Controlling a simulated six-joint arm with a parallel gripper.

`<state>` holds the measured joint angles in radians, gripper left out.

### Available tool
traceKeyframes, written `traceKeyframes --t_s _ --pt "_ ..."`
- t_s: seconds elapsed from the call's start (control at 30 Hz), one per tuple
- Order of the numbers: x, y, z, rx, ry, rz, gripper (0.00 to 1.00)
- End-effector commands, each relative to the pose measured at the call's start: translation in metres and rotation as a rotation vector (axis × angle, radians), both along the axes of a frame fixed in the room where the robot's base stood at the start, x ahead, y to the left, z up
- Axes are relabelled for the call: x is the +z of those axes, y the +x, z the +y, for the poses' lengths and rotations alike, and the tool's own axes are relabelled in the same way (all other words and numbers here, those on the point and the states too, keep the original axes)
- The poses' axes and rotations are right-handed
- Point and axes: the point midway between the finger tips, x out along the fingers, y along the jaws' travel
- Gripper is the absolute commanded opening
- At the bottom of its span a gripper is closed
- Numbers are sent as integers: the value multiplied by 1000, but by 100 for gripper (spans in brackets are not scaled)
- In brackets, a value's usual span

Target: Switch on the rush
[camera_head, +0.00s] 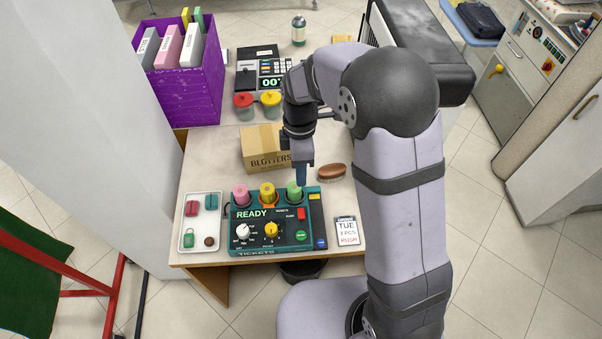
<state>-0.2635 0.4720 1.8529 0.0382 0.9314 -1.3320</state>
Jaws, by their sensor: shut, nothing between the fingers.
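The teal ticket machine (241,246) stands at the front of the table, with a display reading READY and TICKETS along its front edge. A small red switch (301,214) is on its right part, with a tiny label beside it that is too small to read surely; whether it is on or off cannot be told. A green round button (301,236) is below it. My gripper (301,182) points down, shut and empty, above the machine's back right part, beside the green roll (292,187). Whether it touches anything cannot be told.
Pink (240,194) and yellow rolls (267,192) stand on the machine. A white tray (187,242) is left, a TUE card (346,231) right. A cardboard box (258,150) and a brush (332,173) are behind.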

Motion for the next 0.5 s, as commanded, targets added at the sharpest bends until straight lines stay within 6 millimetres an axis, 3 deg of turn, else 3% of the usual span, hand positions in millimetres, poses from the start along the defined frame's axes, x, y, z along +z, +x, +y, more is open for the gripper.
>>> traceKeyframes --t_s 0.5 --pt "8 1 0 -1 0 0 0"
